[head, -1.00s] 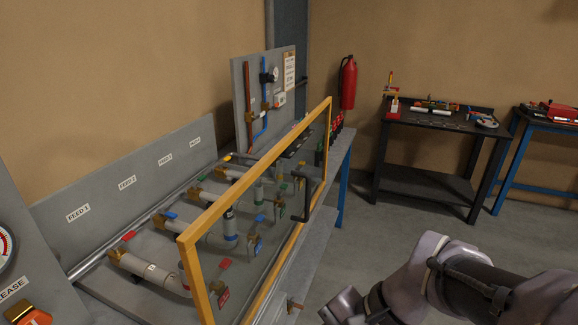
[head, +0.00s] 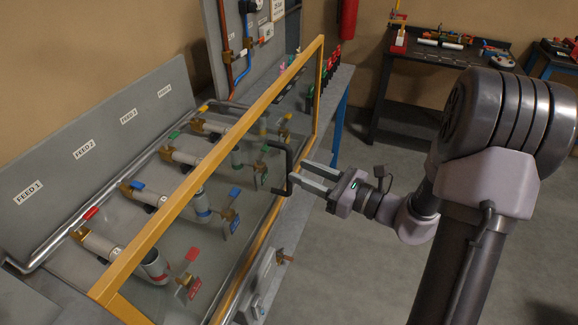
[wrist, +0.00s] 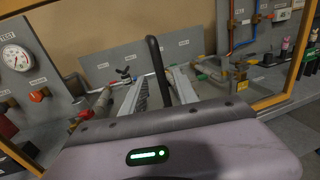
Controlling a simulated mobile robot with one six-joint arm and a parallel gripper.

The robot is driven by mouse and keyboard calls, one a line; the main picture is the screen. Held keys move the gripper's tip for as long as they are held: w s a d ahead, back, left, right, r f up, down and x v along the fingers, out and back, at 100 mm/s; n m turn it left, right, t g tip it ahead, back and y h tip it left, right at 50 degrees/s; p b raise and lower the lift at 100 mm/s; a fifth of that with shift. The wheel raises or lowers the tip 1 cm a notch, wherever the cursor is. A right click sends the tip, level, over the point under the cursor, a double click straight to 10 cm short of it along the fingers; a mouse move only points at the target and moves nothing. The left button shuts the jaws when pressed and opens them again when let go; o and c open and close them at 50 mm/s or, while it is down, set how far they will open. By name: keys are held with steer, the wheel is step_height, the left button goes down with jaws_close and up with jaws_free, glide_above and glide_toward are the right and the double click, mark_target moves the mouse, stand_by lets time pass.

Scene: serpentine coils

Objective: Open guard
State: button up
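The guard is a clear panel in a yellow-orange frame (head: 190,188), standing closed in front of the pipework. Its black handle (head: 287,172) sticks out from the front face toward my gripper. My gripper (head: 303,178) is open, with its two fingers pointing at the handle. In the wrist view the handle (wrist: 155,62) rises between the two fingers (wrist: 158,88), with a gap on each side. I cannot tell whether the handle is inside the fingertips or just past them.
Behind the panel are several pipes with coloured valve levers (head: 138,186) and feed labels. A grey bench (head: 262,272) runs below the guard. A black table (head: 455,55) with tools and a red extinguisher (head: 347,18) stand farther back. The floor on the right is clear.

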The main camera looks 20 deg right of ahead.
steer(key=x, duration=0.4)
steer(key=shift+w+a, duration=0.2)
steer(key=shift+w, duration=0.1)
jaws_close()
stand_by(1.1)
